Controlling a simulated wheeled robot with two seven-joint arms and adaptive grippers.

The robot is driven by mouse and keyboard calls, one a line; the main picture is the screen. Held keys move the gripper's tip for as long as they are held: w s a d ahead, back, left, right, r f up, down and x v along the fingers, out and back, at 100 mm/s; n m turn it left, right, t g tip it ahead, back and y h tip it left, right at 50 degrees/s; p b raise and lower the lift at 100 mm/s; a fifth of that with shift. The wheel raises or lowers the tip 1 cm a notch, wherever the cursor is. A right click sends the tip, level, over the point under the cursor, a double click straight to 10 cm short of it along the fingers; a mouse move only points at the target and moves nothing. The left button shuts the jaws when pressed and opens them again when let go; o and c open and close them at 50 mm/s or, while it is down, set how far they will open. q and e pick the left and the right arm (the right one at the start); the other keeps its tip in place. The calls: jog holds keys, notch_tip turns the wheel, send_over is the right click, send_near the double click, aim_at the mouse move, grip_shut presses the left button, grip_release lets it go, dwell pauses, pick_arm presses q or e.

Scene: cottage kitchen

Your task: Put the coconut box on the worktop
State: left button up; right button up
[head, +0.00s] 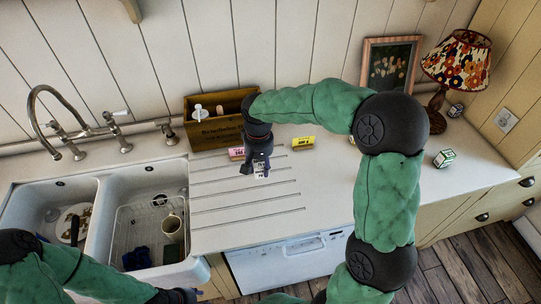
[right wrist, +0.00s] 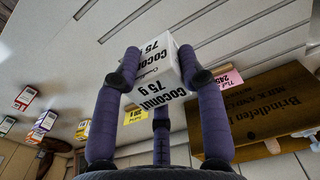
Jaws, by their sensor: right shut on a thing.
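The coconut box (right wrist: 158,80) is a small white carton with "COCONUT 75 g" in black print. In the right wrist view it is between the purple fingers of my right gripper (right wrist: 160,82), which is shut on it. In the head view the right gripper (head: 260,166) is over the grooved part of the white worktop (head: 340,190), and a little of the box (head: 262,174) shows below the fingers. I cannot tell whether the box touches the surface. My left gripper (head: 176,295) is at the bottom edge of the head view, mostly cut off.
A wooden crate (head: 212,133) stands behind the gripper. Pink (head: 236,153) and yellow (head: 303,142) packets lie near it. A green-and-white box (head: 443,158) and lamp (head: 456,62) are at right. The double sink (head: 95,210) is at left. Worktop right of the grooves looks mostly clear.

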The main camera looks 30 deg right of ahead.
jog(key=w+a+f, duration=0.2)
jog(key=w+f, duration=0.1)
jog(key=w+a+f, duration=0.2)
jog(key=w+f, duration=0.1)
jog(key=w, duration=0.1)
jog(key=w+a+f+b, duration=0.1)
jog(key=w+a+f, duration=0.1)
jog(key=w+f, duration=0.1)
jog(key=shift+w+a, duration=0.3)
jog(key=shift+w, duration=0.35)
jog(key=shift+w+a+f, duration=0.2)
jog(key=shift+w+f, duration=0.15)
jog(key=shift+f, duration=0.1)
jog(key=shift+w+f+b, duration=0.15)
jog(key=shift+f+b, duration=0.25)
jog(key=shift+f, duration=1.25)
jog(key=shift+a, duration=0.1)
jog(key=shift+f, duration=0.15)
jog(key=o, duration=1.2)
jog(key=shift+c, duration=0.2)
